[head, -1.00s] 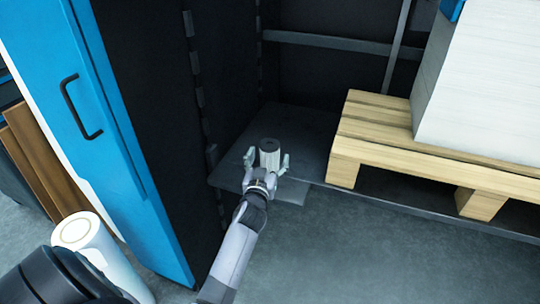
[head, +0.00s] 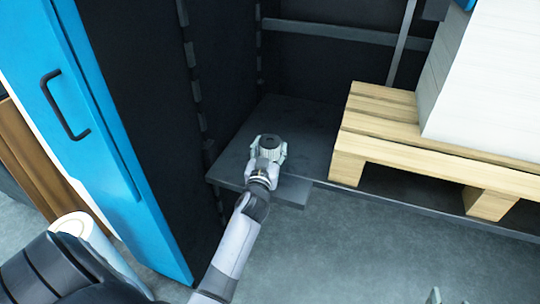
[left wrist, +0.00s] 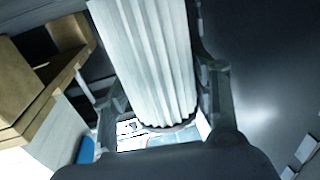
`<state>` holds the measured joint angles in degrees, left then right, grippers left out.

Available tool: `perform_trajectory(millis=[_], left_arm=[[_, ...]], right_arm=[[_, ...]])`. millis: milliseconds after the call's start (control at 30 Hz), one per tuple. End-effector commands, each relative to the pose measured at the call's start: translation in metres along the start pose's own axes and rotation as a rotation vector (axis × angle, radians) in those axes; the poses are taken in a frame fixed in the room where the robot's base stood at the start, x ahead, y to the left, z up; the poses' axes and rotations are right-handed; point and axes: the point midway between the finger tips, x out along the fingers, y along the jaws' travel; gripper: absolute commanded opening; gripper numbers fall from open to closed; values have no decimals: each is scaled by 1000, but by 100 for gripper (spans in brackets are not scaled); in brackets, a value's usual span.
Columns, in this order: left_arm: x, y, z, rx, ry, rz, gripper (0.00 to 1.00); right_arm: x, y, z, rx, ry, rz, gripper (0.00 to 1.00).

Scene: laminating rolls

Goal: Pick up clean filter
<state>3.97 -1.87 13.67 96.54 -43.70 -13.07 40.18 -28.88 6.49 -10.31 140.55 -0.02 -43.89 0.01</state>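The clean filter (head: 269,144), a grey-white ribbed cylinder with a dark top, stands upright on the dark metal floor plate inside the open cabinet. My left gripper (head: 268,153) reaches in from the front with one finger on each side of it, close against its sides. In the left wrist view the pleated filter (left wrist: 150,55) fills the space between the two dark fingers (left wrist: 165,95); the right finger's contact is hard to see. A small grey tip (head: 435,297) at the bottom edge of the head view may be my right gripper; its state is not visible.
The blue cabinet door (head: 110,150) with a black handle stands open to the left. A wooden pallet (head: 400,150) with a white stack (head: 490,90) is to the right. A white cylinder (head: 75,224) stands at lower left, partly hidden. Grey floor in front is clear.

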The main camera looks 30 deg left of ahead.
Motion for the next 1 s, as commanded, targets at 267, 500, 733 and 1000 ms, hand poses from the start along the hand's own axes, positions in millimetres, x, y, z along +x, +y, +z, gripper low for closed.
perform_trajectory(millis=[267,500,733,1000], left_arm=[[0,0,0,0,0,0,33],[0,0,0,0,1,0,23],[0,0,-2,1,1,0,23],[0,0,-15,1,2,0,23]], right_arm=[[0,0,0,0,-1,0,40],[0,0,0,0,-1,0,40],[0,0,0,0,-4,0,40],[-9,5,27,0,-150,11,40]])
